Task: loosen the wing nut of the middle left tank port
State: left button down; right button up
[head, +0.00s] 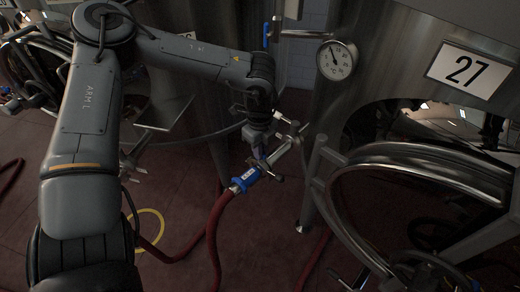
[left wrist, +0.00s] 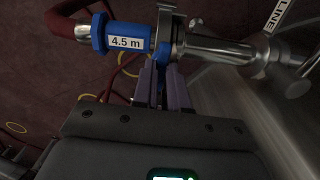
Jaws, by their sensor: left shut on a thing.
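A red hose (head: 215,222) ends in a blue collar (head: 245,179) at the steel tank port pipe (head: 285,147), right of the middle in the head view. In the left wrist view the blue collar (left wrist: 127,38) reads "4.5 m", and a steel clamp (left wrist: 166,22) joins it to the port pipe (left wrist: 215,48). My left gripper (head: 257,150) reaches the joint from above. In the left wrist view its purple fingers (left wrist: 165,82) are shut just below the clamp, on the wing nut, which they mostly hide. A blue bit shows between them. My right gripper is not in view.
A steel tank labelled 27 (head: 468,71) with a dial gauge (head: 337,60) stands at the right. Its round open hatch frame (head: 405,165) sticks out close to the joint.

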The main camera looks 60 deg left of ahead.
pick_arm(q)
jog(key=shift+n, duration=0.3)
jog(key=c, duration=1.2)
grip_release()
jog(key=shift+o, duration=0.2)
notch_tip(320, 180, up, 11)
jog(key=p, duration=0.3)
jog(key=shift+a+p, duration=0.1)
jog(key=shift+p, duration=0.2)
